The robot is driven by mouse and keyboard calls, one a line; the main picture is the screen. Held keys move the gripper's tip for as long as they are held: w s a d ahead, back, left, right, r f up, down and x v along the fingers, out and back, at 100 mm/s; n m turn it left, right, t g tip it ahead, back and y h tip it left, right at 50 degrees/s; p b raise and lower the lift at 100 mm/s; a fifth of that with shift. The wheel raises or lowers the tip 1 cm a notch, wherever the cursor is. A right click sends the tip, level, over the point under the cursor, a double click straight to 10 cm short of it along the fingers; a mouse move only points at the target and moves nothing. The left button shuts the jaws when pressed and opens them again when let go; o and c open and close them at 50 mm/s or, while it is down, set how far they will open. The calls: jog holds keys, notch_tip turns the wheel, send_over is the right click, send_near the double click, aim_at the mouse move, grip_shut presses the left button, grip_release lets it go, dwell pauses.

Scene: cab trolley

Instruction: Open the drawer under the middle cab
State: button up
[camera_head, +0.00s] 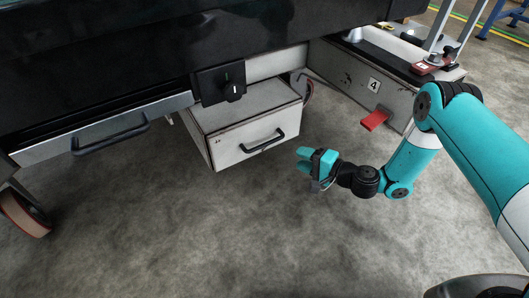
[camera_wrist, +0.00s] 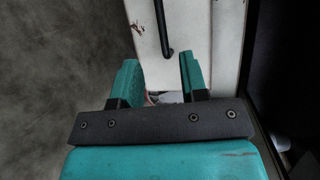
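A white drawer (camera_head: 240,150) with a scuffed front sits under the black trolley body, and its black bar handle (camera_head: 264,142) runs across the front. Which cab it belongs to I cannot tell for sure. My gripper (camera_head: 303,160) is right of the handle in the head view, apart from it, with its fingers pointing left. In the wrist view my gripper (camera_wrist: 158,64) is open and empty. The handle (camera_wrist: 163,28) shows there ahead of and partly between the fingertips, along the white front (camera_wrist: 196,30).
A shallow drawer with a black handle (camera_head: 110,135) is at the left. A black switch panel (camera_head: 218,83) is above the white drawer. A panel marked 4 (camera_head: 374,86) carries a red lever (camera_head: 375,119) at the right. A caster wheel (camera_head: 25,212) stands lower left. The concrete floor in front is clear.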

aim_at(264, 144)
jog(key=b+x, duration=0.6)
jog(key=x, duration=0.7)
jog(key=shift+w+a+f, duration=0.15)
jog(key=shift+a+f, duration=0.1)
jog(key=shift+a, duration=0.05)
jog(key=shift+w+a+b, duration=0.25)
jog(key=shift+a+b, duration=0.05)
jog(key=shift+a, duration=0.05)
grip_shut()
